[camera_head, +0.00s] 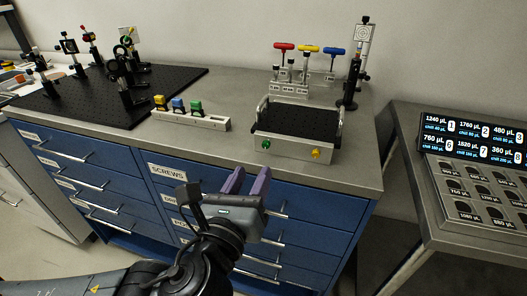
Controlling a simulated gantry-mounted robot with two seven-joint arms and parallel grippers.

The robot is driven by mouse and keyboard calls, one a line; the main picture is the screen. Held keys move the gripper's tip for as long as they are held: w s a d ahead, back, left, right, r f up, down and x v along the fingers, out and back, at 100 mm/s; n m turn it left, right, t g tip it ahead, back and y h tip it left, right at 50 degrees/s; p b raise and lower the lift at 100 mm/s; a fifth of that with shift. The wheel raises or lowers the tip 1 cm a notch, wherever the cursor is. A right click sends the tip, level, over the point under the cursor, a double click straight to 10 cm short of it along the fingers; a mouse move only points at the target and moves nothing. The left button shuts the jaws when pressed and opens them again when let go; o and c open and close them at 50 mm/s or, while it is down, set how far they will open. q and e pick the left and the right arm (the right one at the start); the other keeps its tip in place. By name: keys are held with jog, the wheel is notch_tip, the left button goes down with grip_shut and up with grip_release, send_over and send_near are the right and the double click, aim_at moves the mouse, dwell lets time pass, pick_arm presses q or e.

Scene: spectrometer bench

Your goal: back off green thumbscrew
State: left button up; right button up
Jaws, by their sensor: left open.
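The green thumbscrew (266,144) sits at the left of the front face of a small metal box (291,150) with a black perforated top and a handle on each side. A yellow thumbscrew (315,153) sits to the right on the same face. My left gripper (247,180) is open and empty, with two purple fingers pointing up toward the bench. It is in front of the bench, below and left of the green thumbscrew in the picture, and apart from it. My right gripper is not in view.
A holder (190,120) with yellow, blue and green pieces stands left of the box. Red, yellow and blue T-handled tools stand in a rack (294,85) behind it. A post mount (350,85) stands at the right. Optics stand on a black breadboard (85,105) at left.

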aim_at(265, 146)
pick_arm(q)
jog(key=p+x, duration=0.1)
jog(key=x, duration=0.7)
jog(key=shift+w, duration=0.25)
jog(key=shift+c, duration=0.4)
grip_shut()
